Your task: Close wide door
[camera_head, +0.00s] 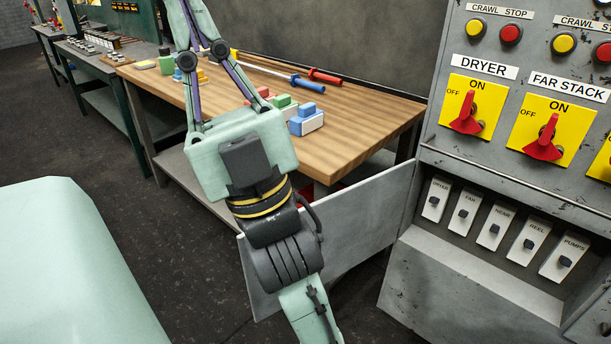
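The wide door is a flat grey metal panel (365,225). It stands open, swung out to the left of the grey cabinet's breaker recess (500,230), with its right edge beside the cabinet. The recess is uncovered and shows a row of labelled switches. My gripper (204,52) reaches up the picture, over the left part of the workbench. Its pale green palm and my dark wrist hide part of the door's left side. I cannot tell whether my arm touches the door.
A wooden workbench (375,130) with coloured blocks and blue and red handled tools stands behind the door. Yellow plates with red rotary switches (545,140) sit above the recess. Dark floor (205,270) is free at lower left, beside a pale green surface.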

